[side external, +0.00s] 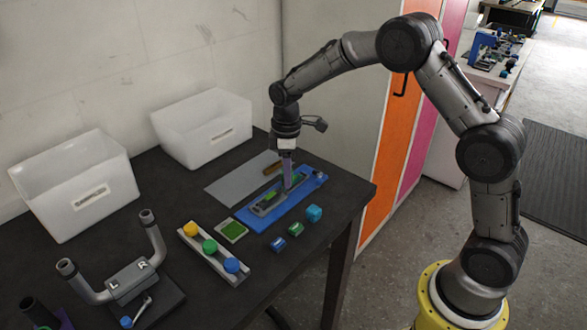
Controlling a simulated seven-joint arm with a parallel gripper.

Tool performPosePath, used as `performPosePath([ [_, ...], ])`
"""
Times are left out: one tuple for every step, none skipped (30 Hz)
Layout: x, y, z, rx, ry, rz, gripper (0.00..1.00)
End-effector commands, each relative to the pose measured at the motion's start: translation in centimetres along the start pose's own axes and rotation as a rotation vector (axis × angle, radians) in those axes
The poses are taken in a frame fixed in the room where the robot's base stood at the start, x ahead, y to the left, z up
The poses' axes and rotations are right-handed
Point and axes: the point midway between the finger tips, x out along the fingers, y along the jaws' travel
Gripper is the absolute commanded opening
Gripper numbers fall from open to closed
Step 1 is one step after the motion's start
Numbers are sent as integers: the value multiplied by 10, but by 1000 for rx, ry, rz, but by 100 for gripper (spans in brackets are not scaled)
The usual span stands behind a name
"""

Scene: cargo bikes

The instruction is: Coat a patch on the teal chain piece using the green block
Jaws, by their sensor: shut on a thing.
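My gripper (287,186) points down over the blue tray (247,217), its tip low at the grey holder lying there. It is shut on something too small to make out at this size. Green shows right beside the tip (297,178) and further along the holder (268,197); I cannot tell whether either is the green block or touches the gripper. A small green block (295,229) stands on the table in front of the tray, between a teal block (314,213) and a blue block (278,243). I cannot pick out the teal chain piece for certain.
A square green pad (232,231) lies left of the tray, near a rail with yellow, green and blue knobs (209,246). A grey sheet (231,183) lies behind. Two white bins (75,190) stand by the wall. A handlebar (108,292) is front left. The table's right edge is close.

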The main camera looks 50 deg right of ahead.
Motion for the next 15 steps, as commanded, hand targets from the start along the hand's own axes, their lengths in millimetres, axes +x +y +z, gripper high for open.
performPosePath([
  [1,-4,-3,-2,-1,-1,0],
  [0,-6,-5,-2,-1,-1,0],
  [0,-9,-8,-2,-1,-1,0],
  [1,-11,-9,-2,-1,-1,0],
  [-3,-10,-9,0,1,0,0],
  [-5,-10,-9,1,0,0,0],
  [-16,-9,-9,1,5,4,0],
  [-22,-9,-9,1,4,3,0],
  [-23,-10,-9,1,2,1,0],
  [-26,-10,-9,1,1,1,0],
  [-28,-10,-8,1,1,1,0],
  [-32,-10,-8,0,1,1,0],
  [-35,-10,-8,1,2,2,0],
  [-38,-9,-9,1,2,2,0],
  [-42,-9,-8,0,2,2,0],
])
